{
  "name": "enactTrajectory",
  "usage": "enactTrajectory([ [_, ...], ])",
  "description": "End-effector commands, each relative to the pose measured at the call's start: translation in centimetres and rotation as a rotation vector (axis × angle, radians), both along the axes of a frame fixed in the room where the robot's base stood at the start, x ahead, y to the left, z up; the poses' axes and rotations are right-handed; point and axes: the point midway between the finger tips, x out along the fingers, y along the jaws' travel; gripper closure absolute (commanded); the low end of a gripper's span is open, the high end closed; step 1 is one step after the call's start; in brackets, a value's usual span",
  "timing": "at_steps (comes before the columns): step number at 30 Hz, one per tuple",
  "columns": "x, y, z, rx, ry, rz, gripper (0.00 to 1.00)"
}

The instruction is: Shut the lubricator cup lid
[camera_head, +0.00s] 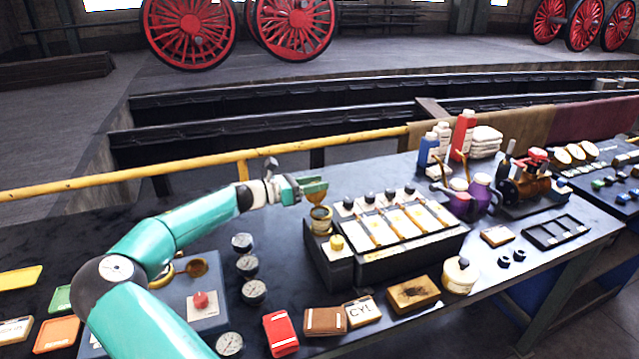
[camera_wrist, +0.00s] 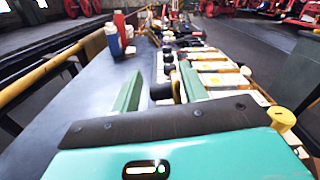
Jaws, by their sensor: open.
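The lubricator (camera_head: 395,232) is a black block with a white sloping face, several brass-coloured sight tubes and a row of black knobs. A yellow knob (camera_head: 336,243) sits on its left front; it also shows in the wrist view (camera_wrist: 282,118). The small brass cup (camera_head: 320,224) stands at the lubricator's back left corner. A brownish piece just above it may be its lid, but my fingers partly cover it. My gripper (camera_head: 316,187) is open, close above the cup. In the wrist view my green fingers (camera_wrist: 160,85) are apart, and I cannot make out the lid between them.
Gauges (camera_head: 248,265) stand left of the lubricator. Boxes, including a brown one (camera_head: 325,320), lie in front. Bottles (camera_head: 464,133), purple oil cans (camera_head: 482,190) and a valve assembly (camera_head: 530,182) stand to the right. A yellow rail (camera_head: 200,177) runs behind the bench.

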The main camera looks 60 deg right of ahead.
Motion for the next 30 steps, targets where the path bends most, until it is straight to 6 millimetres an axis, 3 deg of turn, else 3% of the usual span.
enactTrajectory([
  [13, -1.04, -1.07, -0.02, 0.0, 0.0, 0.001, 0.57],
  [19, -1.01, -1.06, -0.02, 0.0, 0.0, 0.002, 0.94],
  [30, -0.96, -1.06, -0.01, -0.002, -0.003, 0.003, 0.94],
])
